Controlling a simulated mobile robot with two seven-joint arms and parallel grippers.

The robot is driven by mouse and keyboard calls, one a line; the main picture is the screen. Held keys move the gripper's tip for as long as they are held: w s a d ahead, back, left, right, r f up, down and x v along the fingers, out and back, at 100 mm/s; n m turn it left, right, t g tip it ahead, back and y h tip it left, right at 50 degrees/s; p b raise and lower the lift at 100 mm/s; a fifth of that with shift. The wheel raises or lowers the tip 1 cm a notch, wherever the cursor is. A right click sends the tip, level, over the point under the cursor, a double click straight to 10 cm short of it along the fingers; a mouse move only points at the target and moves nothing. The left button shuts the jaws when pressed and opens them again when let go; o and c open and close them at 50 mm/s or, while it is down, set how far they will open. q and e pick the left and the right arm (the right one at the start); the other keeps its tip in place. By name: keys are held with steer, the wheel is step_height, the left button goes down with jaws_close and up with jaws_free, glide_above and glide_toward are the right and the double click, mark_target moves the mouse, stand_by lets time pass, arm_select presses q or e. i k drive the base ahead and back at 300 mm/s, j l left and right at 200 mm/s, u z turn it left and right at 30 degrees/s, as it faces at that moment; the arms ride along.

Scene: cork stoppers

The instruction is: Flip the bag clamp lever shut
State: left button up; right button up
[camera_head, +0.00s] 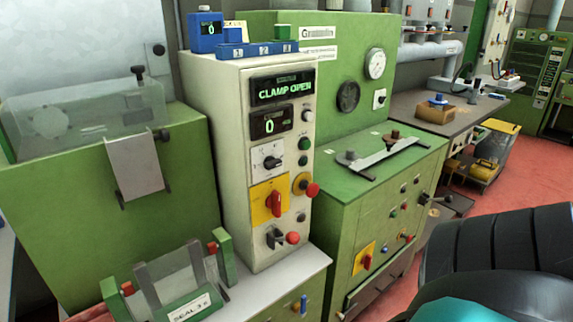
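The cream control cabinet (232,150) stands at centre-left, its upper display (283,88) reading "CLAMP OPEN". Low on its front is a small grey lever-like fitting (274,238) beside a red knob (292,238); I cannot tell for certain whether this is the bag clamp lever. Above it are a red rotary switch on a yellow plate (272,203) and a red button (312,189). At the lower left, a green-ended fixture (222,255) with red-tipped posts holds clear panels and a "SEAL 3x" label (190,308). Neither gripper is in view.
A green cabinet (385,215) with gauges, knobs and a metal bar on top stands right of the control cabinet. A green machine with a clear cover (85,120) is at left. A dark ribbed shape fills the lower right.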

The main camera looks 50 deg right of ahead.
mark_target(292, 238)
steer(key=z, duration=1.7)
